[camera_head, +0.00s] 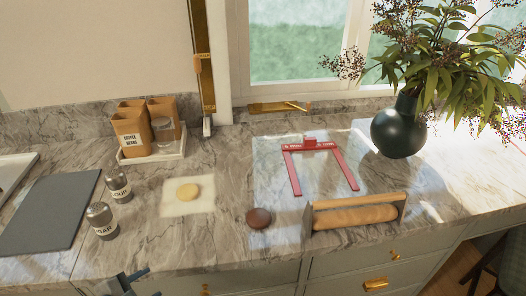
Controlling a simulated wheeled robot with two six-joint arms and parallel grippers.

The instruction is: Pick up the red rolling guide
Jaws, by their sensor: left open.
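The red rolling guide (322,147) lies flat on the marble counter, right of the middle. It has a crossbar at the back and two long arms that reach toward the front, with a small raised block on the crossbar. My left gripper (147,281) shows at the bottom edge, left of the middle, at the front of the counter. It is open and empty, well to the left of and in front of the guide. Most of its arm is out of view. My right gripper is not in view.
A wooden rolling pin (355,216) in a holder stands just in front of the guide. A brown ball (259,218), yellow dough on a pale sheet (176,208), two shakers (102,222) and a dark board (50,215) lie leftward. A dark vase (398,134) stands at the right.

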